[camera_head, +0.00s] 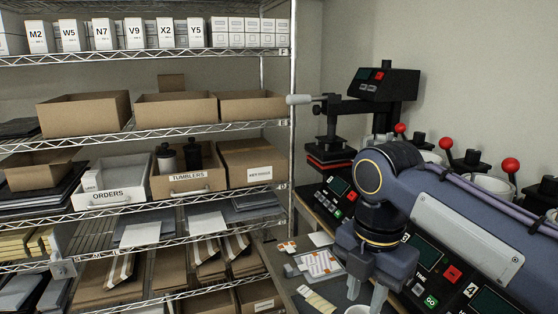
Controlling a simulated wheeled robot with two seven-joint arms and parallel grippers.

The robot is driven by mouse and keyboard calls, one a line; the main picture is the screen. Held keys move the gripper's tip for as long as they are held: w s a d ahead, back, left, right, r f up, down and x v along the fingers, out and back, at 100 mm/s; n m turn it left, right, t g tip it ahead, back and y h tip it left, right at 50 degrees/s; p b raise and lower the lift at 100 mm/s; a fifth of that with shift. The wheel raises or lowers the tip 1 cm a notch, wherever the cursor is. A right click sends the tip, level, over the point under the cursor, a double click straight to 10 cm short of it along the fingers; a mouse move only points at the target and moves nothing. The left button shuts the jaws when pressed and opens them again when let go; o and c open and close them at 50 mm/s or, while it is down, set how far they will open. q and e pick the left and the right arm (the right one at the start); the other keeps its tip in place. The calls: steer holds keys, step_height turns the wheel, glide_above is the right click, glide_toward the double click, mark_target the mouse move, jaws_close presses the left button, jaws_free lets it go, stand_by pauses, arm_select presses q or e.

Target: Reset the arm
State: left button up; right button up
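My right arm (440,215) comes in from the right, and its gripper (366,295) points down at the bottom edge of the view. Its two pale fingers stand apart with a gap between them. A white rounded thing (357,310), perhaps a mug rim, shows just below the fingers and is cut off by the frame; I cannot tell whether they touch it. My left gripper is not in view.
More presses with red-knobbed levers (510,164) and control panels line the right bench. Labels and cards (320,263) lie left of my gripper. A wire shelf (150,126) with bins fills the left.

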steer(key=s+d+f+m+t+y, duration=0.1)
steer(key=s+f+m, duration=0.5)
steer(key=m, duration=0.8)
steer(key=s+d+f+m+t+y, duration=0.2)
steer(key=s+d+f+m+t, duration=0.2)
steer(key=f+m, duration=0.5)
steer(key=s+d+m, duration=0.2)
steer(key=s+m, duration=0.1)
steer(key=m, duration=0.1)
steer(key=shift+s+f+m+y, duration=0.15)
steer(key=shift+f+m+y, duration=0.15)
steer(key=shift+f+m, duration=0.1)
steer(key=shift+d, duration=0.1)
